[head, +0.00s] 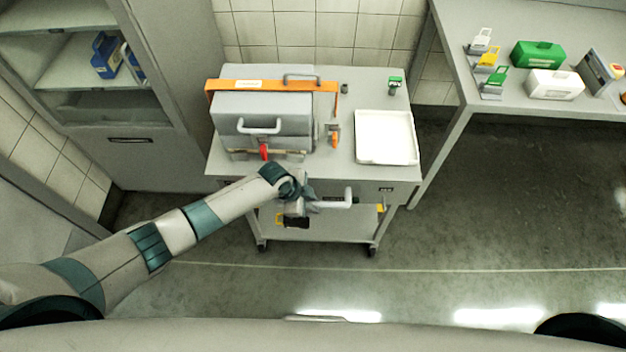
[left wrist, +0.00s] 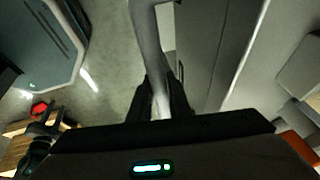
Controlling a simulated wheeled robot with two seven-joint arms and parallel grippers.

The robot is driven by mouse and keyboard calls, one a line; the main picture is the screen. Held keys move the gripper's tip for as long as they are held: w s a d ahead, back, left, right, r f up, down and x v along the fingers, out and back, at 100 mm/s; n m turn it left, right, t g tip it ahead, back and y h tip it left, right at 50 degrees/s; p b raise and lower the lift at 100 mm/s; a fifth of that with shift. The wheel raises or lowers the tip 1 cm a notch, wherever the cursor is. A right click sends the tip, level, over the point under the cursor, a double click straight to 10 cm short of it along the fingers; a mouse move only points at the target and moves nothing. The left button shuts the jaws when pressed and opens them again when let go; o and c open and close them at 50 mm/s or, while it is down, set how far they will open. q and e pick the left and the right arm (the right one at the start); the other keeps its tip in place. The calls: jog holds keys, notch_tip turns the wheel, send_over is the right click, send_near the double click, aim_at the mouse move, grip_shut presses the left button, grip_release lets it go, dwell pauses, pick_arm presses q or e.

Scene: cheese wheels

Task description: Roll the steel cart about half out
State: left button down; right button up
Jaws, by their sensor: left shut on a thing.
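The steel cart (head: 345,175) stands against the tiled wall in the head view, on castors, with a top, a front panel and a lower shelf (head: 330,228). A pale bar handle (head: 336,204) sticks out from its front. My left gripper (head: 308,202) is at the left part of this handle and is shut on it. In the left wrist view the handle (left wrist: 163,95) runs down between the dark fingers (left wrist: 160,100), with the cart's front panel (left wrist: 212,45) to its right. My right gripper is not in view.
On the cart top are a grey lidded box (head: 262,112) with an orange bar (head: 225,86), a white tray (head: 386,137) and small clips. A cabinet (head: 130,140) stands close on the left. A table (head: 455,85) stands on the right. The floor in front (head: 400,290) is clear.

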pick_arm(q)
jog(key=shift+s, duration=0.15)
jog(key=shift+s+p, duration=0.3)
jog(key=shift+p, duration=0.1)
jog(key=shift+s+p, duration=0.8)
jog(key=shift+s, duration=0.7)
jog(key=c, duration=1)
grip_release()
jog(key=shift+r, duration=0.1)
